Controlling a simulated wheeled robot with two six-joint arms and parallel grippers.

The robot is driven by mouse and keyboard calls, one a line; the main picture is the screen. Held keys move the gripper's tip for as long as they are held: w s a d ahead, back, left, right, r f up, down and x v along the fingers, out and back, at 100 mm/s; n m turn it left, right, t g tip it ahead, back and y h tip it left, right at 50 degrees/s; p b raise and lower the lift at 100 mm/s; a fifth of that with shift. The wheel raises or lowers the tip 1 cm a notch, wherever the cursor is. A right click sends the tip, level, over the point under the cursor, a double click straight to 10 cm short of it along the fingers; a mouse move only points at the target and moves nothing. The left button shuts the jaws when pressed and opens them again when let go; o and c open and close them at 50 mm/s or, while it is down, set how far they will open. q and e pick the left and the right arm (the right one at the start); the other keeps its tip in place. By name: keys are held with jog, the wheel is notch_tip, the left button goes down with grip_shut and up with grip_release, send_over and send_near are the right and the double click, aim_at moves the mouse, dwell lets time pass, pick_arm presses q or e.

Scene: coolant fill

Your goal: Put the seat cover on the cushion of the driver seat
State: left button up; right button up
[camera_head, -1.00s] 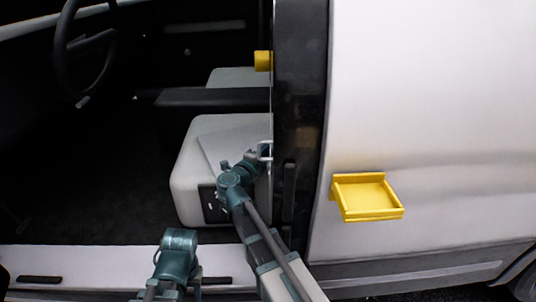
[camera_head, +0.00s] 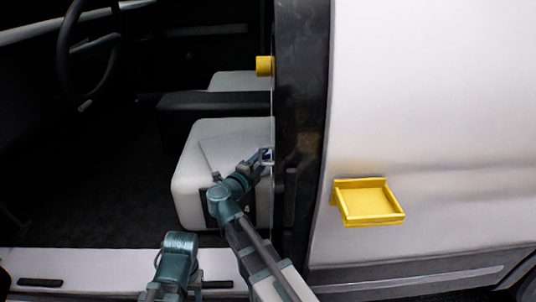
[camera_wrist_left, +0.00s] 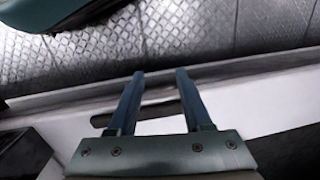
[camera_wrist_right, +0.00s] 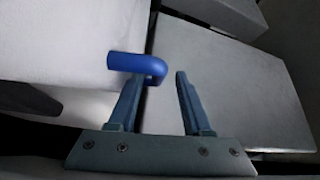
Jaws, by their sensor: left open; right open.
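The driver seat cushion (camera_head: 190,170) is a pale block inside the doorway, also at the left of the right wrist view (camera_wrist_right: 75,40). A flat grey panel, apparently the seat cover (camera_head: 217,148), lies over its top, slightly turned; it fills the right of the right wrist view (camera_wrist_right: 225,90). A blue hooked handle (camera_wrist_right: 140,65) stands at the panel's edge. My right gripper (camera_wrist_right: 154,76) is open, with its fingertips close to the handle; whether they touch it I cannot tell. My left gripper (camera_wrist_left: 158,73) is open and empty above the door sill.
The dark door pillar (camera_head: 298,130) stands close to the right of my right gripper. A yellow tray (camera_head: 368,202) juts from the white body panel. A black armrest-like bar (camera_head: 215,101) lies behind the cushion. The steering wheel (camera_head: 70,50) is at upper left. The dark floor is clear.

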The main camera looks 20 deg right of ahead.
jog(key=v, duration=0.7)
jog(key=shift+s+a, duration=0.2)
